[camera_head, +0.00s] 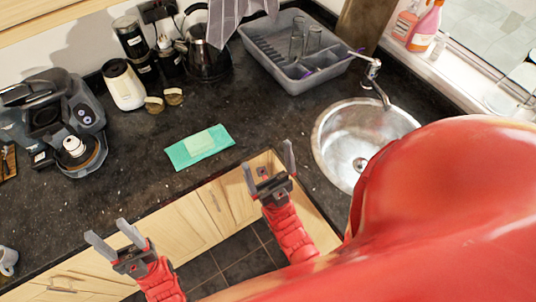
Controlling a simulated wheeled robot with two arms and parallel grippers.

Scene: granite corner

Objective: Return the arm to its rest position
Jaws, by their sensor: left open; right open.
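My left gripper (114,239) is open and empty, low in the view, with its fingers pointing up toward the counter edge. My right gripper (268,168) is open and empty, at the counter's front edge left of the sink. Both forearms are red and come up from the bottom of the view. A large red part of my own body covers the lower right and hides the counter there.
A teal cloth (181,156) with a paler piece on it lies on the dark counter (235,115). A round sink (335,165) with tap (374,70) and a grey dish rack (285,77) are right. A coffee machine (38,122), white canister (124,86) and kettle (204,58) stand left and back.

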